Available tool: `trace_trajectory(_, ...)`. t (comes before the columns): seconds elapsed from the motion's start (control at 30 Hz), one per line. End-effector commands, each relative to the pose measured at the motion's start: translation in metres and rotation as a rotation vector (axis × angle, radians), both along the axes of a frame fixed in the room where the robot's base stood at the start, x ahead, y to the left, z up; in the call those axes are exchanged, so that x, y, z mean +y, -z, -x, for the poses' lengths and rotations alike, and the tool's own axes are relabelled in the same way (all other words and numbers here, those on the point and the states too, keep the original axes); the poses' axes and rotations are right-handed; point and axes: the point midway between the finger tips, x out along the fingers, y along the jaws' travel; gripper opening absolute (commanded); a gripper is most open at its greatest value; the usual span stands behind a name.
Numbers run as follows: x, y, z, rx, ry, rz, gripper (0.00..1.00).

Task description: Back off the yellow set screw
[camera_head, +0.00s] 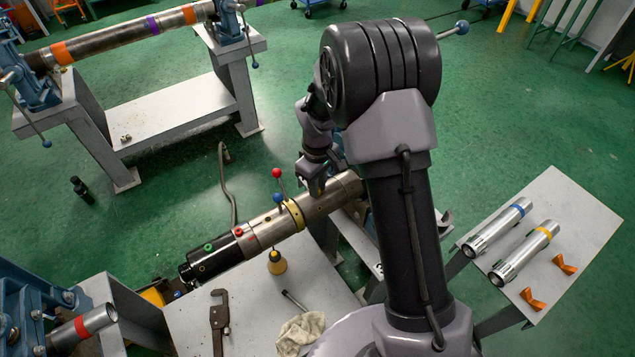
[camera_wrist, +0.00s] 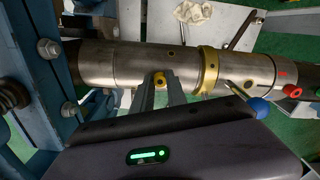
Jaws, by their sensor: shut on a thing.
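A steel pipe (camera_head: 320,202) runs diagonally, with a yellow collar (camera_head: 293,214) around it and a black end piece (camera_head: 200,262). In the wrist view the pipe (camera_wrist: 115,65) lies across the top, with the yellow collar (camera_wrist: 207,72) right of centre. The small yellow set screw (camera_wrist: 158,78) sits on the pipe's near side, left of the collar. My gripper (camera_wrist: 159,88) is shut on it, its fingertips on either side. In the head view my gripper (camera_head: 317,186) is at the pipe, and my arm hides the screw there.
Levers with a red ball (camera_head: 276,173) and a blue ball (camera_head: 279,197) rise beside the collar; the blue ball (camera_wrist: 258,107) is close right of my gripper. A blue vise (camera_wrist: 35,60) stands at left. A wrench (camera_head: 219,322) and rag (camera_head: 300,333) lie on the bench.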

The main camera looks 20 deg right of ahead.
Motion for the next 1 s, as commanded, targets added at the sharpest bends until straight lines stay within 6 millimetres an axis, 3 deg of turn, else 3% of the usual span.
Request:
trace_trajectory(0.5, 0.0003, 0.0013, 0.002, 0.006, -0.34, -0.001, 0.0)
trace_trajectory(1.0, 0.0004, 0.0024, 0.0022, 0.006, -0.418, -0.001, 0.0)
